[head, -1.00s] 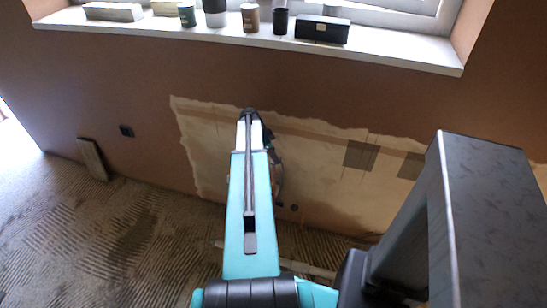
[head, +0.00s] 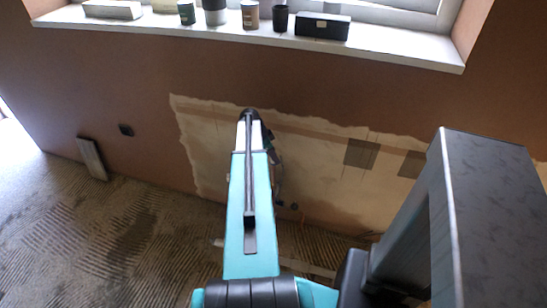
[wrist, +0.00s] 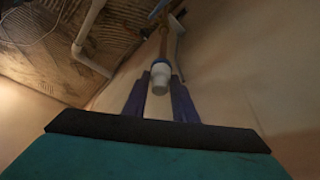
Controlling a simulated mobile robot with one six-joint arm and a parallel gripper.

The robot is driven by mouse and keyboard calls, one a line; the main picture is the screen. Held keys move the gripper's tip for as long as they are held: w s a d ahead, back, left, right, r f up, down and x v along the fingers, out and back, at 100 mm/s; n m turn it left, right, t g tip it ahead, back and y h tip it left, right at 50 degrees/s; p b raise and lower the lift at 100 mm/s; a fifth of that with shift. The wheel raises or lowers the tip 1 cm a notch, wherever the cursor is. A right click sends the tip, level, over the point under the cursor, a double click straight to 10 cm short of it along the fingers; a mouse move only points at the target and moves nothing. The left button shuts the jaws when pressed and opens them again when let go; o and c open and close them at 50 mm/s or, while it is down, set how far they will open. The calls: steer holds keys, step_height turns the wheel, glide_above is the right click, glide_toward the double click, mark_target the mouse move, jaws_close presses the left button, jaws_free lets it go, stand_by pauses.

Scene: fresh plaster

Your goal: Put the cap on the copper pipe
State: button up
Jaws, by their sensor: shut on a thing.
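In the wrist view, a white cap (wrist: 160,85) with a blue band sits between the two dark fingers of my gripper (wrist: 160,92), which is shut on it. The copper pipe (wrist: 164,48) shows directly beyond the cap, in line with it. The cap's far end meets or overlaps the pipe's near end in the picture; I cannot tell whether it is seated on the pipe. In the head view, my arm hides most of the gripper, and the cap and pipe cannot be made out.
A white bent pipe (wrist: 88,42) runs left of the copper pipe. The windowsill (head: 400,50) above holds several cups and a black box (head: 322,25). A board (head: 92,158) leans against the wall at left. The ridged floor (head: 110,235) is mostly clear.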

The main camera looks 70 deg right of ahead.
steer(key=o, duration=1.6)
steer(key=shift+r+p, duration=0.85)
steer(key=shift+r, duration=1.45)
jaws_close()
